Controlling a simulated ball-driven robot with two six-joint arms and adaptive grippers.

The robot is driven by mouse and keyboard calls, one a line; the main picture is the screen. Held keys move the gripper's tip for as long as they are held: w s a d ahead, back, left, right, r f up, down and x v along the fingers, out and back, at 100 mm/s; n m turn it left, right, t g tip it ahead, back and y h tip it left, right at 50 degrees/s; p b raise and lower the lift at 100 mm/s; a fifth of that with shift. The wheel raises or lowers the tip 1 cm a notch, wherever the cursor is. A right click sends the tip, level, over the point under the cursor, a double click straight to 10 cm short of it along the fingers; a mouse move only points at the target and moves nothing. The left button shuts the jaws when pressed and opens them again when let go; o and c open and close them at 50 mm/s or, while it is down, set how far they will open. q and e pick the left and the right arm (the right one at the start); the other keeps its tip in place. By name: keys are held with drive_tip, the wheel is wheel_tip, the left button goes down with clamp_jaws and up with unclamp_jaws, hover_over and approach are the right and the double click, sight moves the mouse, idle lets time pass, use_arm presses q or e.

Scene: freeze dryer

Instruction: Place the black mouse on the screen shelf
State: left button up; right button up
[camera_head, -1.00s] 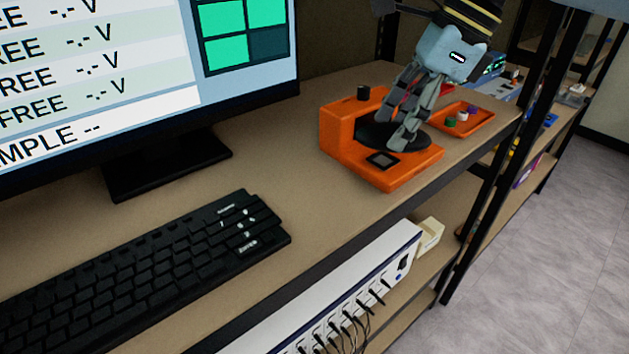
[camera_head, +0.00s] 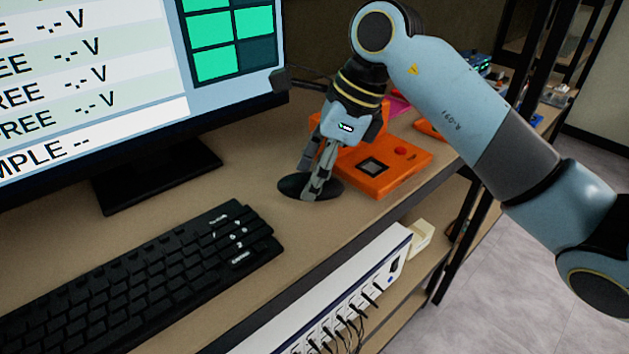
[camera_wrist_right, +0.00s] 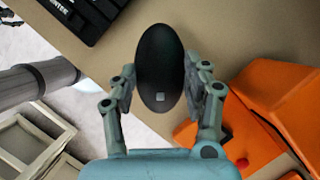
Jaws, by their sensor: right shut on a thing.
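The black mouse (camera_head: 291,187) is a dark oval between the fingers of my right gripper (camera_head: 312,180). It is over the brown screen shelf (camera_head: 245,187), right of the monitor stand and left of the orange device; I cannot tell whether it touches the surface. The right wrist view shows the mouse (camera_wrist_right: 160,60) with a finger of my right gripper (camera_wrist_right: 163,85) on each side, shut on it. The screen (camera_head: 120,75) stands at the left of the shelf. My left gripper is out of view.
A black keyboard (camera_head: 140,275) lies at the front left. The orange device (camera_head: 385,165) sits close on the right of the mouse. Bare shelf lies between the keyboard and the monitor stand (camera_head: 157,172). A white power strip (camera_head: 375,265) is below the front edge.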

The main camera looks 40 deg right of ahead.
wheel_tip(320, 180, down, 2)
drive_tip(key=shift+f, duration=0.3)
drive_tip(key=shift+f, duration=0.1)
drive_tip(key=o, duration=1.2)
drive_tip(key=shift+d+r, duration=0.1)
drive_tip(key=shift+r, duration=0.25)
drive_tip(key=b+v, duration=0.1)
drive_tip(key=v, duration=1)
drive_tip(key=shift+s+r+b, duration=0.1)
drive_tip(key=shift+r+b, duration=0.2)
drive_tip(key=shift+b, duration=0.05)
